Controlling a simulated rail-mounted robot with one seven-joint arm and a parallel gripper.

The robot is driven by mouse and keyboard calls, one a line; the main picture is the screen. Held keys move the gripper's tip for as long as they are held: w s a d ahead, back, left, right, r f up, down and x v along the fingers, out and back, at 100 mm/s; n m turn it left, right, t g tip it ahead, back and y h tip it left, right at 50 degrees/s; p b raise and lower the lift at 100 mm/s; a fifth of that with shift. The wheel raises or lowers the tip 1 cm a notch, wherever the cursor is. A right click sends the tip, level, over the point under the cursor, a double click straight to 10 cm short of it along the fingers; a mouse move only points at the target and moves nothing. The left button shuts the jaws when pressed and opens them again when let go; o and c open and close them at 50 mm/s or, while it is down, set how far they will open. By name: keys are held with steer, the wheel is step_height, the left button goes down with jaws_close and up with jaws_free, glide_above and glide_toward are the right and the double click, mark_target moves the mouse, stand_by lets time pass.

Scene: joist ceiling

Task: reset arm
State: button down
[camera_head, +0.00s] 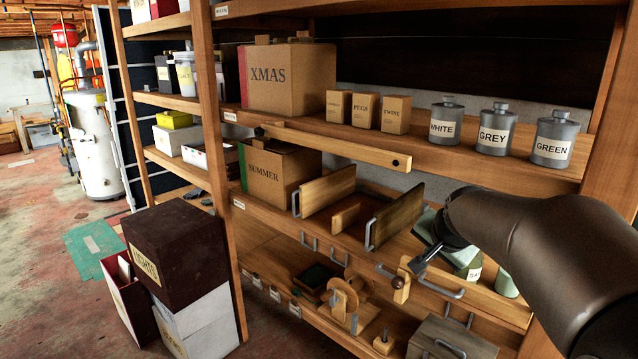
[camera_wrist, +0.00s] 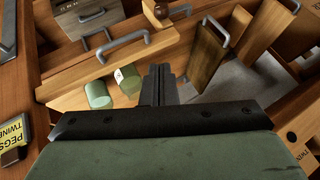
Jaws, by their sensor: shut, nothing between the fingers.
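My gripper (camera_head: 424,262) is in front of the wooden shelf unit, at the height of the lower shelf with the drawers. Its fingers also show in the wrist view (camera_wrist: 159,84); they are shut together with nothing between them. My dark arm comes in from the right of the head view and hides part of the shelf behind it. The fingertips appear close to a grey drawer handle (camera_head: 440,288), which also shows in the wrist view (camera_wrist: 124,42); I cannot tell whether they touch.
A wooden bar (camera_head: 336,146) crosses the upper shelf's front. Grey canisters (camera_head: 496,130) and XMAS (camera_head: 287,80) and SUMMER (camera_head: 276,172) boxes stand on the shelves. Upright boards (camera_head: 395,215) with handles stick out near my gripper. A LIGHTS box (camera_head: 177,255) stands at left; floor beyond is open.

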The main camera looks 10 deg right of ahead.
steer(key=s+a+f+n+g, duration=0.3)
steer(key=s+a+f+n, duration=0.2)
steer(key=s, duration=0.8)
steer(key=s+a+f+n+g+y, duration=0.1)
steer(key=s+a+f+n+g, duration=0.3)
steer(key=s+a+f, duration=0.4)
steer(key=s+a+n, duration=0.1)
steer(key=s, duration=0.4)
steer(key=shift+a+f+n, duration=0.25)
steer(key=shift+f+n, duration=0.1)
steer(key=shift+n, duration=0.05)
